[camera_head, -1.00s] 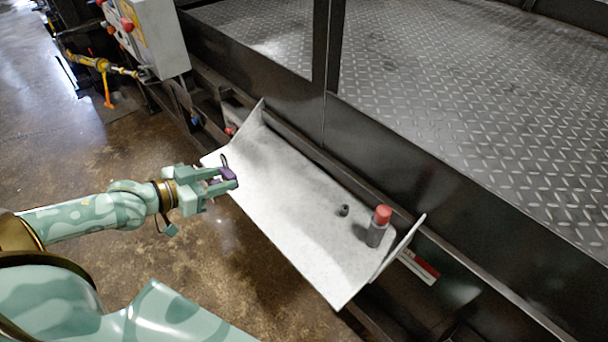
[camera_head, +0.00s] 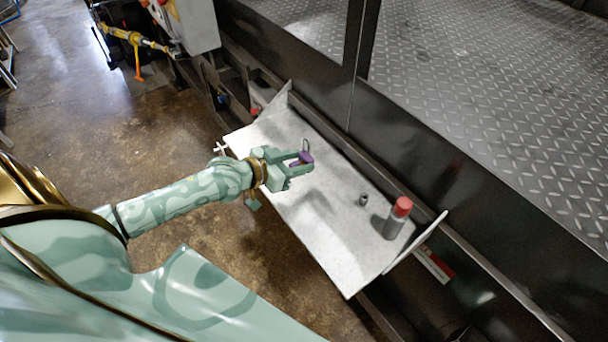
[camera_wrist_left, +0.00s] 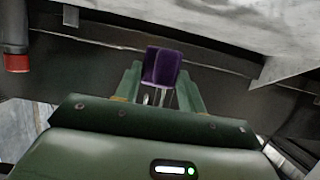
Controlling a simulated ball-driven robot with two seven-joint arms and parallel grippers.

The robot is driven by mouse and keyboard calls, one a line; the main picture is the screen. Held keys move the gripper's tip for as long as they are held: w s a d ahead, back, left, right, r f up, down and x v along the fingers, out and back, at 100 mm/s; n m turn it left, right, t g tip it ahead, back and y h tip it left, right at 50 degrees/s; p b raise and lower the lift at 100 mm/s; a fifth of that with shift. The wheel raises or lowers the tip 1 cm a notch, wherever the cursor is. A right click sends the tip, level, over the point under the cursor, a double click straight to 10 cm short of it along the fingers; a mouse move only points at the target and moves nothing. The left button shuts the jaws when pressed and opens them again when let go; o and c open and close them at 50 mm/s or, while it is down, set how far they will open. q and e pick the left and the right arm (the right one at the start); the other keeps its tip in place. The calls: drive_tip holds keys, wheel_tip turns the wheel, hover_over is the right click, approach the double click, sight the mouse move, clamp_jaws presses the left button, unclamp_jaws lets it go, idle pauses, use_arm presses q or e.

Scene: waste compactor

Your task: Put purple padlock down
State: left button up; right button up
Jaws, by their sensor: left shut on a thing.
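The purple padlock (camera_head: 302,159) is between the fingers of my left gripper (camera_head: 300,163), with its grey shackle pointing up in the head view. In the left wrist view the purple padlock body (camera_wrist_left: 162,67) shows between the two green fingers (camera_wrist_left: 160,88). The left gripper is shut on it. Gripper and padlock appear over the left part of the white metal tray (camera_head: 335,236); I cannot tell the exact height above it. My right gripper is not in view.
A grey spray can with a red cap (camera_head: 397,218) stands near the tray's right end. A small dark nut-like part (camera_head: 363,199) lies beside it. The tray has raised ends and borders the dark compactor wall (camera_head: 400,130). The tray's middle is clear.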

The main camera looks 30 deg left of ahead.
sight(304, 184)
use_arm(q)
drive_tip(key=shift+w+d+f, duration=0.4)
drive_tip(key=shift+d+f, duration=0.05)
drive_tip(key=shift+f, duration=0.2)
drive_tip(key=f, duration=0.2)
drive_tip(key=b, duration=0.1)
drive_tip(key=shift+w+d+f, duration=0.15)
drive_tip(key=shift+d+f, duration=0.1)
drive_tip(key=shift+f, duration=0.15)
drive_tip(key=shift+a+f, duration=0.1)
drive_tip(key=shift+f, duration=0.35)
drive_tip(key=o, duration=0.9)
drive_tip(key=shift+f, duration=0.1)
drive_tip(key=shift+s+r, duration=0.2)
drive_tip(key=shift+s, duration=0.1)
drive_tip(key=p+v, duration=0.1)
drive_tip(key=v, duration=1)
drive_tip(key=shift+s+a+p, duration=0.1)
drive_tip(key=shift+s+p, duration=0.15)
drive_tip(key=shift+p, duration=0.05)
